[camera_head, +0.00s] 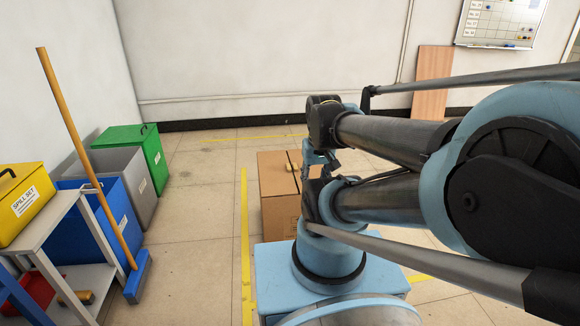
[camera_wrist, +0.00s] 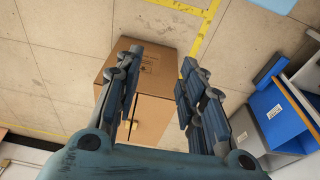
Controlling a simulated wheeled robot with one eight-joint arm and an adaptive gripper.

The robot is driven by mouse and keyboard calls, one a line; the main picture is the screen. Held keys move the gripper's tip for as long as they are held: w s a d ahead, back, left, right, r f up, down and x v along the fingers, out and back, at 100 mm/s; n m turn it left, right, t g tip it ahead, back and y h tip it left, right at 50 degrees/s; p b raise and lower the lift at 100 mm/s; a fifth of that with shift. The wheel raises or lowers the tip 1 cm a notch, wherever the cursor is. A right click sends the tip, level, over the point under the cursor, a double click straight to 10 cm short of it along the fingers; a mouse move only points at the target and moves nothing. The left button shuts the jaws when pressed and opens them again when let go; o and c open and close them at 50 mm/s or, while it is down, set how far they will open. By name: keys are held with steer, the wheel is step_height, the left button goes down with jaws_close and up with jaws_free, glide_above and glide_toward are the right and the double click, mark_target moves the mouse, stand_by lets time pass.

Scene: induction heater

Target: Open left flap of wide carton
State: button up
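The wide carton (camera_head: 272,181) is a brown cardboard box on the floor in the middle of the head view, partly hidden by my arm. My gripper (camera_head: 318,168) is at the carton's right part in the head view, partly hidden by my arm. I cannot tell whether any finger touches the carton.
Blue, grey (camera_head: 133,175) and green (camera_head: 140,150) bins stand at the left wall, with a broom (camera_head: 90,160) leaning there. A shelf trolley (camera_head: 50,235) carries a yellow spill box (camera_head: 24,200). Floor left of the carton is clear, marked by a yellow line (camera_head: 245,230).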

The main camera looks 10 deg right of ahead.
steer(key=o, duration=0.8)
steer(key=shift+s+r, duration=0.15)
steer(key=shift+r, duration=0.55)
steer(key=shift+c, duration=0.2)
steer(key=w+r+n, duration=0.4)
steer(key=w+r, duration=0.3)
steer(key=w, duration=0.4)
steer(key=n+g, duration=0.2)
steer(key=n, duration=1.2)
glide_above(289, 166)
step_height(289, 166, down, 19)
step_height(289, 166, down, 16)
steer(key=shift+a+f, duration=0.1)
steer(key=shift+f, duration=0.1)
